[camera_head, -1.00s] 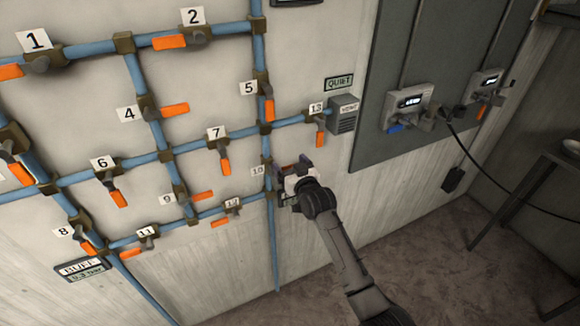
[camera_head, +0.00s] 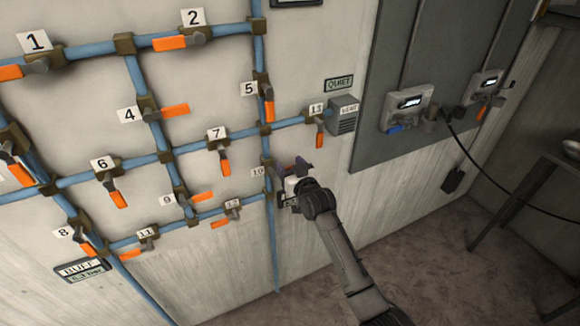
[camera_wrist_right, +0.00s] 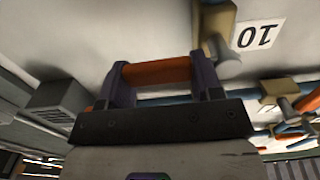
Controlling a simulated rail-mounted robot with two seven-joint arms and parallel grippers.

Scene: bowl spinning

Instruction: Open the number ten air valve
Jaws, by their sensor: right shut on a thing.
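My right gripper (camera_head: 292,167) is at this valve. In the wrist view, my right gripper (camera_wrist_right: 158,82) is shut on the orange handle (camera_wrist_right: 156,71), which spans between its two fingers. In the head view the handle is mostly covered. My left gripper is not in view.
Valve 12 (camera_head: 232,210) is close at the lower left, and valve 13 (camera_head: 319,130) above right, next to the grey vent box (camera_head: 345,117). Valve 5 (camera_head: 266,95) is higher on the same pipe. A grey panel with meters (camera_head: 410,103) and a hanging cable stands to the right.

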